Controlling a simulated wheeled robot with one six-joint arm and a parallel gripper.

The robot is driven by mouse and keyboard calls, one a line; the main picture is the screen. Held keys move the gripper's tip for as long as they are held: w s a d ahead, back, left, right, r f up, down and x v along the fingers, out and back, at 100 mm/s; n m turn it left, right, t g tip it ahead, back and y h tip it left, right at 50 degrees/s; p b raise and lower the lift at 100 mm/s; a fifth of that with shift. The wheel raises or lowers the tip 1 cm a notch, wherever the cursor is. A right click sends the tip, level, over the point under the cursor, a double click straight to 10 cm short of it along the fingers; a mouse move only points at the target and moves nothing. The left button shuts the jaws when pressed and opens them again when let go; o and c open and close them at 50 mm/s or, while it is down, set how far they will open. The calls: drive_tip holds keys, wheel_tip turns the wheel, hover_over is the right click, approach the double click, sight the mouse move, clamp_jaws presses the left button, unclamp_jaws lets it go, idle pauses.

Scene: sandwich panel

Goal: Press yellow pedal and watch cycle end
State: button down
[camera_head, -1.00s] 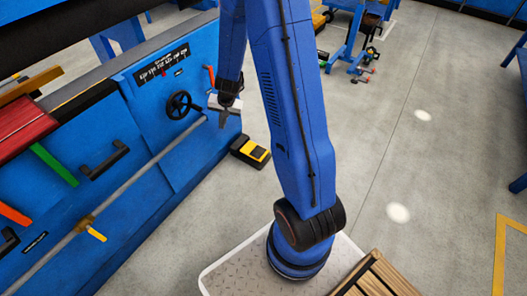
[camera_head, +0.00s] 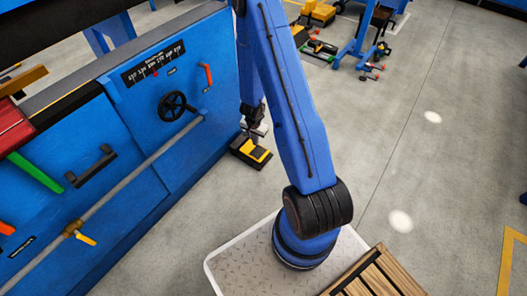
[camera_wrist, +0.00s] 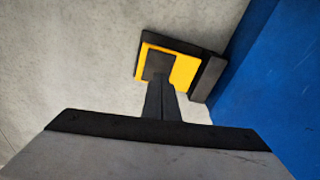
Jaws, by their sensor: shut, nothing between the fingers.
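The yellow pedal (camera_head: 258,153) sits in a black housing on the floor, against the foot of the blue machine. It also shows in the wrist view (camera_wrist: 184,72), with its dark housing beside the blue panel. My gripper (camera_head: 246,132) hangs over the pedal in the head view. In the wrist view its dark fingers (camera_wrist: 161,86) are closed together and empty, pointing at the pedal. They cover part of the yellow face, and a dark square shows at their tips. I cannot tell whether the tips touch the pedal.
The blue machine panel (camera_head: 150,165) stands close to the left, with a black handwheel (camera_head: 174,105), a long grey rod (camera_head: 130,178) and an orange handle (camera_head: 206,75). A blue stand (camera_head: 360,45) is behind. The floor to the right is clear.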

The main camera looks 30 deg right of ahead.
sight(261, 154)
drive_tip(key=shift+s+d+f+m, duration=0.15)
drive_tip(key=shift+s+d+f, duration=0.1)
drive_tip(key=shift+d+f, duration=0.4)
drive_tip(key=shift+s+d+f+m, duration=0.2)
drive_tip(key=shift+d+f, duration=0.15)
drive_tip(key=shift+f, duration=0.45)
drive_tip(key=shift+f, duration=0.15)
drive_tip(key=shift+w+d+f, duration=0.1)
drive_tip(key=shift+d+f, duration=0.05)
drive_tip(key=shift+f, duration=1.5)
drive_tip(key=shift+w+d+f, duration=0.1)
drive_tip(key=shift+d+f, duration=0.05)
drive_tip(key=shift+f, duration=1.5)
drive_tip(key=shift+f, duration=0.1)
